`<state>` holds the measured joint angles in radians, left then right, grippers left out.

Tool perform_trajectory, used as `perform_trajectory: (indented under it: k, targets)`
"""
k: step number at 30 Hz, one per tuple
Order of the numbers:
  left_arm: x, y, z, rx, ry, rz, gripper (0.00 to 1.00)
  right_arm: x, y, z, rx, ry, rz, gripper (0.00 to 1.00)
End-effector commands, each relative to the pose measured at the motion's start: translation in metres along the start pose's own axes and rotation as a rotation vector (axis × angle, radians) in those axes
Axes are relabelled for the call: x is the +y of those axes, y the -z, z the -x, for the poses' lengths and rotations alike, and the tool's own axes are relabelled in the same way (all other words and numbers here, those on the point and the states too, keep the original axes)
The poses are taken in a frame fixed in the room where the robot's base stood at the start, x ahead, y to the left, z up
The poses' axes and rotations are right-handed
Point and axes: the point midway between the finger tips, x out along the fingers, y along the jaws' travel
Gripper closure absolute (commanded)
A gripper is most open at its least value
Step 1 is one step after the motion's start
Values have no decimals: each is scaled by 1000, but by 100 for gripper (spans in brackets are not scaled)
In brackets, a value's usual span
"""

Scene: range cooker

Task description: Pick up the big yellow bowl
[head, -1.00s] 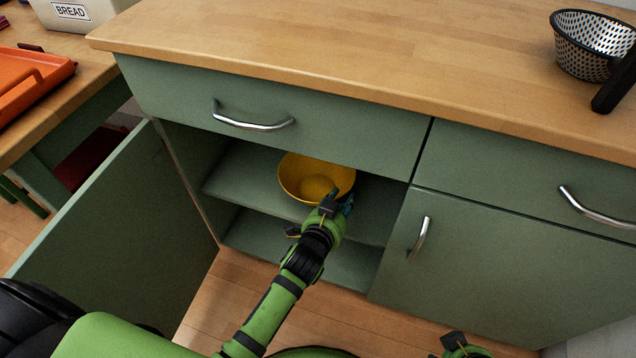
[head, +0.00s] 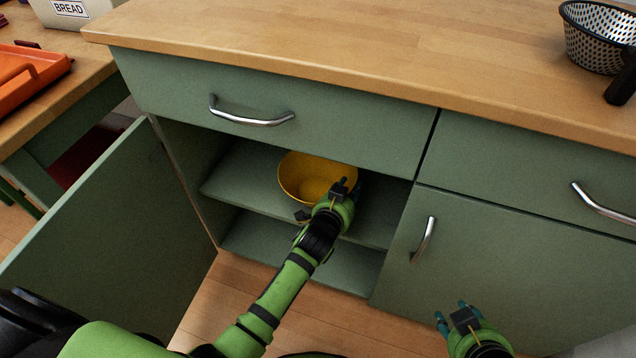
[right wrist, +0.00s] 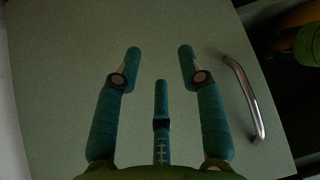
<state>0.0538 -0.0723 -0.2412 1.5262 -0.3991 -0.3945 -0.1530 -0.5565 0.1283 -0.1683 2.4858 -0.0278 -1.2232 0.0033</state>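The big yellow bowl (head: 306,177) sits upright on the middle shelf of the open cabinet, under the left drawer. My left gripper (head: 325,198) is at the bowl's near right side, overlapping its rim in the head view. Its fingers look spread; whether they touch the bowl is hard to tell. My right gripper (head: 460,314) is open and empty, low in front of the closed right door; its spread fingers (right wrist: 160,70) show in the right wrist view.
The cabinet's left door (head: 95,220) stands open. The closed right door has a metal handle (head: 424,240); a drawer with a handle (head: 250,118) is above the shelf. A colander (head: 596,40) stands on the wooden countertop (head: 330,45). The shelf beside the bowl is clear.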

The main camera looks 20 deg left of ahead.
Motion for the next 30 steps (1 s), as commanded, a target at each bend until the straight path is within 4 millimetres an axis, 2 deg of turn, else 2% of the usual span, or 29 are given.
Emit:
perform_trajectory:
  k: [1,3,20,26,30]
  targets:
    - [0,0,0,0,0,0,75,0,0,0,-1,0,0,60]
    - [0,0,0,0,0,0,100,0,0,0,-1,0,0,60]
    - [-2,2,1,3,2,-2,100,1,-6,1,-30,-1,-3,60]
    - [-6,5,4,2,2,-2,100,4,-30,7,-147,-4,-13,60]
    - [-14,16,9,4,3,-3,100,8,-59,13,-292,-7,-24,60]
